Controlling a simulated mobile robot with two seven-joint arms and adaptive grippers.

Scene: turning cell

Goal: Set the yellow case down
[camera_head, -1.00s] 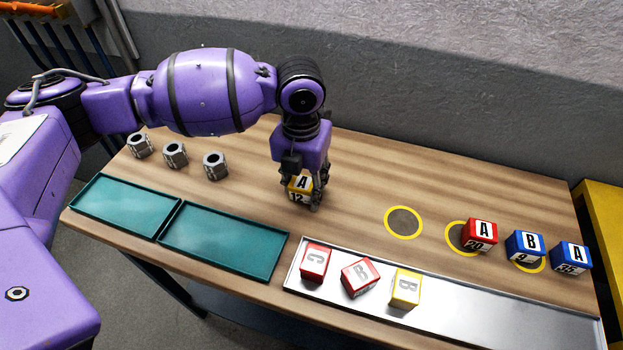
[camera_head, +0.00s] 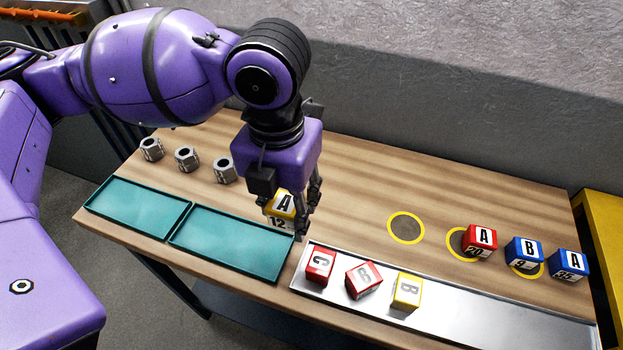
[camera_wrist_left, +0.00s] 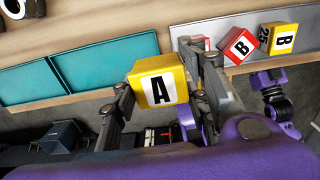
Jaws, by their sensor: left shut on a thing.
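The yellow case (camera_head: 281,207) carries a black A and the number 12 on white labels. My left gripper (camera_head: 299,222) is shut on it in the head view, near the right end of the right-hand teal tray. My right gripper is in neither view.
Two teal trays (camera_head: 230,246) lie at the table's front left. A metal tray (camera_head: 480,318) holds two red cases and another yellow case (camera_head: 407,290). Red and blue cases (camera_head: 524,250) stand at right near yellow rings. An empty ring (camera_head: 406,228) and several hex nuts (camera_head: 187,159) are behind.

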